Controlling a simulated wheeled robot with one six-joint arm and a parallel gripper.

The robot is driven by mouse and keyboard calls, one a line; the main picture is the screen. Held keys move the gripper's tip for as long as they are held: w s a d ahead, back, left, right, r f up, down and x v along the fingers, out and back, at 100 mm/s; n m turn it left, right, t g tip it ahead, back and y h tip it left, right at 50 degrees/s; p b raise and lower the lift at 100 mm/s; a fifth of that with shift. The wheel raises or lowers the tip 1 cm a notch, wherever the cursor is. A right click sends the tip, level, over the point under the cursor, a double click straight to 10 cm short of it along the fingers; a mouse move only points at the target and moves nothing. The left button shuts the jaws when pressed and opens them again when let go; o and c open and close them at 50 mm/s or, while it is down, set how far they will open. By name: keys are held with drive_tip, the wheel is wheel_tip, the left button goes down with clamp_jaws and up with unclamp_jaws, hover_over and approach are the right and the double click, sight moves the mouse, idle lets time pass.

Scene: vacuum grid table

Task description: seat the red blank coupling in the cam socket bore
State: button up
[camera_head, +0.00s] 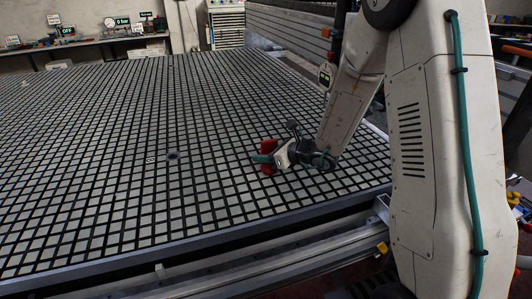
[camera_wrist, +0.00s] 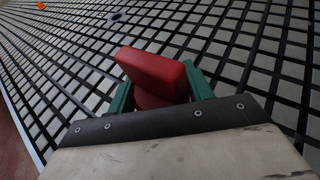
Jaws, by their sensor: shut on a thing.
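The red blank coupling (camera_wrist: 150,72) is between the two green fingers of my gripper (camera_wrist: 160,88) in the wrist view. It shows as a blocky red body with a rounded part below, partly hidden by the gripper. In the head view the red coupling (camera_head: 268,146) shows on both sides of a teal finger of my gripper (camera_head: 263,158), over the right part of the grid table. A dark round spot (camera_head: 173,155) on the grid, left of my gripper and apart from it, looks like the cam socket bore. A similar dark disc (camera_wrist: 115,16) shows at the wrist view's top.
The black-lined grid table (camera_head: 100,190) is mostly bare. A small pale marker (camera_head: 150,160) lies beside the dark spot. A metal rail (camera_head: 230,270) runs along the near edge. A small orange thing (camera_wrist: 40,5) shows at the wrist view's top left. Benches stand behind.

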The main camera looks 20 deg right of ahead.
drive_tip(key=shift+f, duration=0.1)
drive_tip(key=o, duration=1.1)
drive_tip(key=shift+c, duration=0.2)
drive_tip(key=shift+o, duration=0.5)
